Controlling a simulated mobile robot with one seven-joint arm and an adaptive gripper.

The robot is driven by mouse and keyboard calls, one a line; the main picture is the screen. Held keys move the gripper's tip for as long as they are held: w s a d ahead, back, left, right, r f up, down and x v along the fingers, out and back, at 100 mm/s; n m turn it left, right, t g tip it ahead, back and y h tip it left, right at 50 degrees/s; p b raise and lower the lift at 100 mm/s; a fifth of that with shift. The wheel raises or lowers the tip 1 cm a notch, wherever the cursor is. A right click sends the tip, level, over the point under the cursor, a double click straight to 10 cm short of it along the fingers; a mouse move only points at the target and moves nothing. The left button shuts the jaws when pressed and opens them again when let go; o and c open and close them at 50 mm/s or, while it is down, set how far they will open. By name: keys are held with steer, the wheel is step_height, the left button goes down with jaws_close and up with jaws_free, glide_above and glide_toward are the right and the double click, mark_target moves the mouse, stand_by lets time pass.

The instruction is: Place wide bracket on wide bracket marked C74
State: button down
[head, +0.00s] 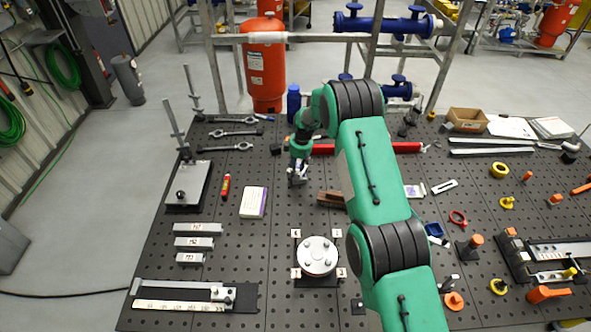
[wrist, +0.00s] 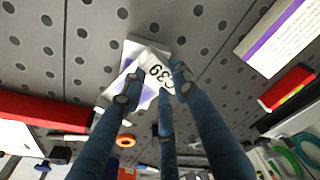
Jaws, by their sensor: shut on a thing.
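In the wrist view, my gripper (wrist: 156,90) is shut on a small pale bracket (wrist: 148,73) with a white label, which appears to read C39 at a slant. The gripper's blue fingers surround the bracket. Another pale edge (wrist: 132,47) shows just beyond it; I cannot tell whether this is a second bracket or part of the held one, nor whether they touch. In the head view, my gripper (head: 297,180) is low over the perforated table, left of the wooden block. The held piece is mostly hidden there. I cannot read a C74 mark in either view.
A white box with a purple edge (head: 254,202) and a red tube (head: 225,186) lie left of my gripper on the table (head: 240,270). A brown wooden block (head: 331,198) is to the right. A round flange fixture (head: 317,256) stands in front. A long red bar (head: 400,147) lies behind.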

steer(key=shift+f+b, duration=0.3)
steer(key=shift+b, duration=0.05)
steer(key=c, duration=1.3)
jaws_free()
steer(key=shift+c, duration=0.2)
steer(key=shift+r, duration=0.15)
steer(key=shift+r+p, duration=0.6)
steer(key=shift+p, duration=0.25)
step_height(320, 180, up, 12)
steer(key=d+b, duration=0.1)
steer(key=b, duration=0.1)
steer(key=shift+s+d+f+b, duration=0.2)
steer(key=shift+s+d+b, duration=0.1)
steer(key=shift+s+d, duration=0.05)
